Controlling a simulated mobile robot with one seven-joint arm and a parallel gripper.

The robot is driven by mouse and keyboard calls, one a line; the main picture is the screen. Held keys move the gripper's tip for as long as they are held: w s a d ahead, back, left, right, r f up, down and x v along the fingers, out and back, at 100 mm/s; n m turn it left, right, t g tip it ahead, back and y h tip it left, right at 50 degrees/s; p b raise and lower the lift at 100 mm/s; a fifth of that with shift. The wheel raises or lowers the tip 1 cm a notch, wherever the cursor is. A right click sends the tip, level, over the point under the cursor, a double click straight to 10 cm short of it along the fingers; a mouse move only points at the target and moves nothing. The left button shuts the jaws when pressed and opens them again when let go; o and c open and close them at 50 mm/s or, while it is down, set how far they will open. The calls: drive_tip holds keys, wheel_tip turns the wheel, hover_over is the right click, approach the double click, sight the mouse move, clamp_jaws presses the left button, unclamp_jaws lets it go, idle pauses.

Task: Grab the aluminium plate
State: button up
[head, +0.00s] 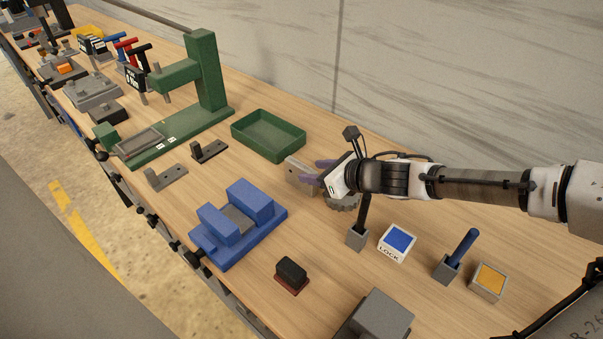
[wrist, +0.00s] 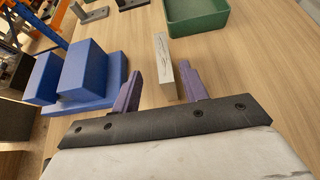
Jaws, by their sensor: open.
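The aluminium plate (head: 299,174) is a thin light-grey block standing on edge on the wooden bench, just ahead of my gripper (head: 317,171). In the wrist view the plate (wrist: 163,58) shows scratch-like marks and lies ahead of the gap between the purple fingers, close to the right finger. My gripper (wrist: 161,76) is open with nothing held. Whether a finger touches the plate, I cannot tell. Part of the plate is hidden by the fingers in the head view.
A green tray (head: 268,135) stands behind the plate. A blue vise (head: 240,222) is on its near left side. A black-handled lever (head: 358,236) and a LOCK button box (head: 396,243) stand close to my wrist.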

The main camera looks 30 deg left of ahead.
sight(306, 168)
drive_tip(key=x, duration=0.1)
drive_tip(key=p+x, duration=0.1)
drive_tip(key=x, duration=0.1)
drive_tip(key=shift+w+a, duration=0.25)
drive_tip(key=shift+w, duration=0.05)
drive_tip(key=shift+w+a+f+p, duration=0.15)
drive_tip(key=shift+a+f+p, duration=0.15)
drive_tip(key=shift+a+f, duration=0.1)
drive_tip(key=shift+r, duration=0.1)
drive_tip(key=shift+c, duration=0.3)
clamp_jaws()
